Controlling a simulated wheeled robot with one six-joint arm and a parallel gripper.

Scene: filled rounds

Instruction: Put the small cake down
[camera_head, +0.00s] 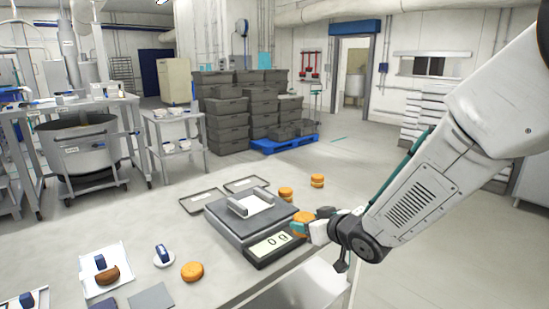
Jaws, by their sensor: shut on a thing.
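A small round orange-brown cake (301,219) is at my gripper (308,229), to the right of the scale. My gripper is shut on this cake, and its fingers hide part of it. Whether the cake touches the table or hangs just above it, I cannot tell. The grey scale (231,229) has a display (271,245) that seems to read 0 g. Similar cakes stand behind the gripper, one lower left (286,195) and one farther right (317,181). Another cake (192,271) lies at the front left.
The table (150,219) has bare room left of the scale.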

